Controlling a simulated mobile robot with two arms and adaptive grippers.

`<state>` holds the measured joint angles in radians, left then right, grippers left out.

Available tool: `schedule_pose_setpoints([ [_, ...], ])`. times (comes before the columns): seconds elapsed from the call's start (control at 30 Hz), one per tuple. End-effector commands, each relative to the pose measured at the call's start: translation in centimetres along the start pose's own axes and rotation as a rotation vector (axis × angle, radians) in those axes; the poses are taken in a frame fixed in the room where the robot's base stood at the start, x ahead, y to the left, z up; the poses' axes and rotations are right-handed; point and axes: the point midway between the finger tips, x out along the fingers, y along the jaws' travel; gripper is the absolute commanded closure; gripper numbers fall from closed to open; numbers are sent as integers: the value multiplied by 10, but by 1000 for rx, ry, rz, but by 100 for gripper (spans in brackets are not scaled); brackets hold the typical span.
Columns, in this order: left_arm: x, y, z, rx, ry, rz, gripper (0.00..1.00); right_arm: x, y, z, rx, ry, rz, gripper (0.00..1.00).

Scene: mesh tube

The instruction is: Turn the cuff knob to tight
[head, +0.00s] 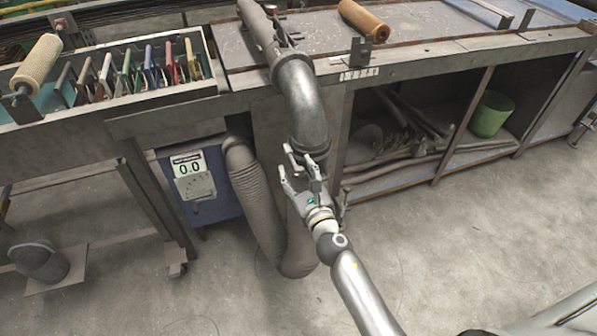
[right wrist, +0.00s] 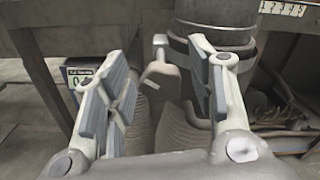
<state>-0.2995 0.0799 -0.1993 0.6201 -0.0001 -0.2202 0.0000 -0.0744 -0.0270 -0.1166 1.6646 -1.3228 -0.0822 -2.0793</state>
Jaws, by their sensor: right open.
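A grey metal pipe elbow (head: 300,95) comes down over the bench front, with a cuff band (right wrist: 228,58) around its lower end. A small pale hooked part (right wrist: 163,74), which may be the cuff knob, sticks out at the left of the band. My right gripper (head: 301,163) is open just below the pipe end, and it also shows in the right wrist view (right wrist: 165,85). The hooked part appears between its fingers, beyond them; I see no clear contact. In the head view the gripper hides the knob. My left gripper is not in view.
A ribbed hose (head: 253,195) hangs left of the gripper. A blue box with a display reading 0.0 (head: 189,166) stands behind it. The bench shelf (head: 400,172) holds loose tubes and a green bucket (head: 491,114). The floor in front is mostly clear.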

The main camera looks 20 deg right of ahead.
Motion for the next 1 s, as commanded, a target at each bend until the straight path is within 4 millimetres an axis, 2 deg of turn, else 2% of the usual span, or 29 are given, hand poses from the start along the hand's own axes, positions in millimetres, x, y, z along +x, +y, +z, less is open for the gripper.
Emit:
schedule_pose_setpoints([
  [0.13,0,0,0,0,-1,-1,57,0,0,0,1,0,0,49],
  [0.17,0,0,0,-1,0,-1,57,0,0,0,1,0,0,52],
  [0.5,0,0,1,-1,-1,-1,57,0,0,0,1,0,0,96],
  [0.77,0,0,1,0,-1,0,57,0,0,0,27,0,0,96],
  [1.0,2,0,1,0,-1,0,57,0,-1,0,147,0,-1,96],
])
